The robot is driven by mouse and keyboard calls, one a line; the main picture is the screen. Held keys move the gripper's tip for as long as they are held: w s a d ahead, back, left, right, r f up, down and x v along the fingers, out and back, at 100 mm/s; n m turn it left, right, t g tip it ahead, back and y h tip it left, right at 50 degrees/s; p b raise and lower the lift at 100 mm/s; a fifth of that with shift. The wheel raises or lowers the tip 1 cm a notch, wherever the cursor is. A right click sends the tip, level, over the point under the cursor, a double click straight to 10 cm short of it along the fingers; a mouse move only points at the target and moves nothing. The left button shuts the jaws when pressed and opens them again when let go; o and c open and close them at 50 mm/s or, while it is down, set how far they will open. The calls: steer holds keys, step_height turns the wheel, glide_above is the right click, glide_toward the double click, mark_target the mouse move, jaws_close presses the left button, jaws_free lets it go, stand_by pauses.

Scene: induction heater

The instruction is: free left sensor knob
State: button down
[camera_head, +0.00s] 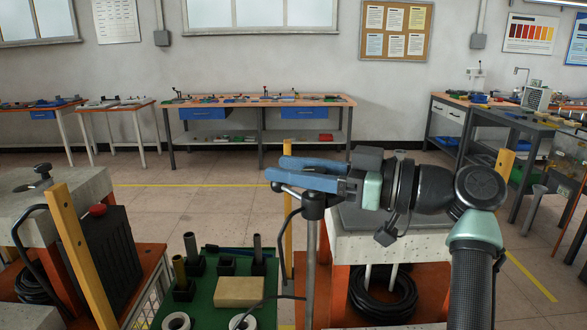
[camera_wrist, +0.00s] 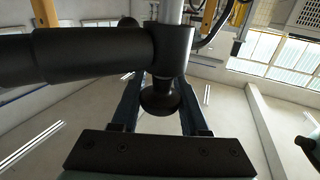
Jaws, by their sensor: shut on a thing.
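In the head view the post (camera_head: 311,265) stands below my gripper with a dark clamp head (camera_head: 314,205) on top. The knob itself is hidden there by the fingers.
A green tray (camera_head: 205,310) with dark holders, rings and a tan block (camera_head: 239,291) lies below left. A grey machine with a red button (camera_head: 97,210) stands at far left. Open floor lies beyond.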

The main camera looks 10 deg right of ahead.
steer(key=shift+c, duration=2.2)
jaws_free()
steer(key=shift+f, duration=0.15)
steer(key=v, duration=1.3)
steer(key=shift+b, duration=0.45)
